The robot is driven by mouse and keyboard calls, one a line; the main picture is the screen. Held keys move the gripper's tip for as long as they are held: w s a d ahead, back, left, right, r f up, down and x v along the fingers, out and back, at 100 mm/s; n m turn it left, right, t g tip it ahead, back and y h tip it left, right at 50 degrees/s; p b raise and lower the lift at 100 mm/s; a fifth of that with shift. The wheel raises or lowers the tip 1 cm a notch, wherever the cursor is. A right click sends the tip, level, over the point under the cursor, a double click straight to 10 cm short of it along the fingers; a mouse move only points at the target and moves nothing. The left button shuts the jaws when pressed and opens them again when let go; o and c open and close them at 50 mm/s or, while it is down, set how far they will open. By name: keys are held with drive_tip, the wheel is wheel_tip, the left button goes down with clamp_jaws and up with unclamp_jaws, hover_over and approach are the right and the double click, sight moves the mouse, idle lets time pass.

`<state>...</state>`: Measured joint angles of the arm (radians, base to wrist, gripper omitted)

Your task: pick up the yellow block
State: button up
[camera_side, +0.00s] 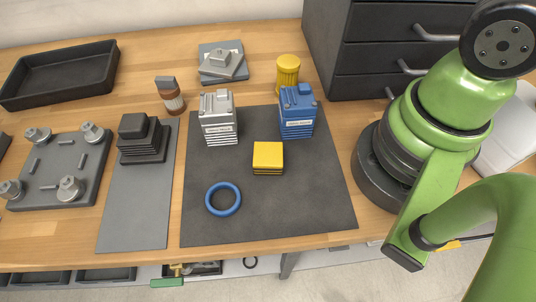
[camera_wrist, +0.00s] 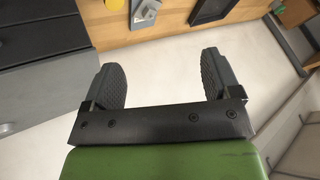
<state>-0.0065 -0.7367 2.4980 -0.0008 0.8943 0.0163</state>
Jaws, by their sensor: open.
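The yellow block (camera_side: 268,158) lies on the dark grey mat (camera_side: 265,215) in the side view, near the mat's middle. It has dark horizontal bands along its front. My gripper (camera_wrist: 161,72) shows in the wrist view with its two dark, ridged fingers spread wide and nothing between them. In the side view my green arm is on the right, well away from the block, and the gripper itself is out of sight. The wrist view does not show the yellow block.
A silver unit (camera_side: 218,120) and a blue unit (camera_side: 297,112) stand behind the block. A blue ring (camera_side: 223,199) lies in front, to its left. A yellow cylinder (camera_side: 287,72) stands behind the mat. Dark drawers (camera_side: 385,50) rise at the back right. The mat's front right is clear.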

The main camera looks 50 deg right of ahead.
drive_tip(key=w+a+f+m+g, duration=0.2)
drive_tip(key=w+a+f+g, duration=0.1)
drive_tip(key=w+f, duration=0.2)
drive_tip(key=m+g+h, duration=0.2)
drive_tip(key=m+g, duration=0.2)
approach(268, 153)
drive_tip(key=shift+w+d, duration=0.2)
drive_tip(key=shift+d, duration=0.1)
wheel_tip(268, 153, down, 4)
drive_tip(key=shift+s, duration=0.1)
drive_tip(key=shift+a+f, duration=0.15)
drive_tip(key=shift+f, duration=1.4)
drive_tip(key=shift+a+f, duration=0.15)
drive_tip(key=shift+f, duration=1.45)
drive_tip(key=c, duration=1.1)
